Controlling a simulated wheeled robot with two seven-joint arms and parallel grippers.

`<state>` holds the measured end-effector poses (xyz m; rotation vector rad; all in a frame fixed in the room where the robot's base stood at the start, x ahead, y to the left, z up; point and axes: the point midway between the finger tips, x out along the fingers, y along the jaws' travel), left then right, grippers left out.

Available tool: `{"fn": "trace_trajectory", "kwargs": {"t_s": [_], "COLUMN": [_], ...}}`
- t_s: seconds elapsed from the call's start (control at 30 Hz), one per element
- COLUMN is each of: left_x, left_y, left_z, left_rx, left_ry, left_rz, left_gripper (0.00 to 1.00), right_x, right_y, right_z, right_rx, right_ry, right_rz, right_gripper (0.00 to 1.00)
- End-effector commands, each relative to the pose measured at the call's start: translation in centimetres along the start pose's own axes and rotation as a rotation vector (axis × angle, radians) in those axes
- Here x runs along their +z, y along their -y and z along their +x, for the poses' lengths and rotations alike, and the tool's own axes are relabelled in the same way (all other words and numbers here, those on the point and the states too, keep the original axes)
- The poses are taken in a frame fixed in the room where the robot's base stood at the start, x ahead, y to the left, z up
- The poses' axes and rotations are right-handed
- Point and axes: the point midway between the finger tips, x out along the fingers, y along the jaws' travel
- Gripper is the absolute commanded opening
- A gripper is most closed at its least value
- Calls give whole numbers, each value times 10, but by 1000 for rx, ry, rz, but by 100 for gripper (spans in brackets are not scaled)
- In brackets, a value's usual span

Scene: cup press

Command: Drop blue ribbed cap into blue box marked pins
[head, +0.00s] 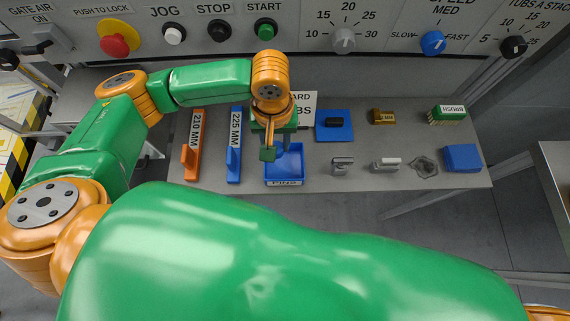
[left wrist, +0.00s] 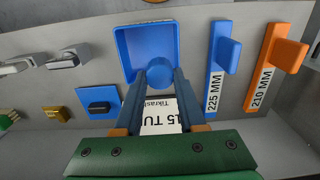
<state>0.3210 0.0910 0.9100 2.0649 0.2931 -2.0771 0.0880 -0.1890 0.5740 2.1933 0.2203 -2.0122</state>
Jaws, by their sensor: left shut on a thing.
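The blue box (head: 298,171) stands near the front edge of the grey table, with a white label on its front that is too small to read surely. My left gripper (head: 279,147) is over the box. In the left wrist view my left gripper (left wrist: 162,76) is shut on the blue cap (left wrist: 160,68), a round blue piece between the fingertips. The open blue box (left wrist: 122,42) lies behind the cap in that view. The cap's ribs cannot be made out, and its height above the box floor is unclear. My right gripper is out of view.
Left of the box stand a blue 225 MM piece (head: 235,150) and an orange 210 MM piece (head: 195,150). A blue pad (head: 341,118) with a dark block is behind right. Grey metal parts (head: 342,166) are to the right. A control panel (head: 210,12) runs along the back.

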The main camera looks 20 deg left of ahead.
Motion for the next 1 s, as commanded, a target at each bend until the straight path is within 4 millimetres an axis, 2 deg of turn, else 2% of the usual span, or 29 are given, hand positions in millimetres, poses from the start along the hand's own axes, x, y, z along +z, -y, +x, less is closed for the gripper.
{"fn": "trace_trajectory", "kwargs": {"t_s": [0.2, 0.23, 0.33, 0.67, 0.9, 1.0], "left_x": [0, 0, 0, 0, -2, -2], "left_y": [0, 0, 0, 0, -1, -1], "left_z": [-1, -1, -1, -6, -55, -67], "left_rx": [0, 0, 0, 0, 2, 1], "left_ry": [0, 0, 0, -1, -2, -1], "left_rz": [0, 0, 0, 1, 2, 1], "left_gripper": [0, 48, 74, 74, 74, 74], "right_x": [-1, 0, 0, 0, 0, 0], "right_y": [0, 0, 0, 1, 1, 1], "right_z": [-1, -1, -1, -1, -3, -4], "right_rx": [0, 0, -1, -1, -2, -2], "right_ry": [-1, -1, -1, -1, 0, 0], "right_rz": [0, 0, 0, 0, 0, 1], "right_gripper": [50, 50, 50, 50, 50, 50]}}
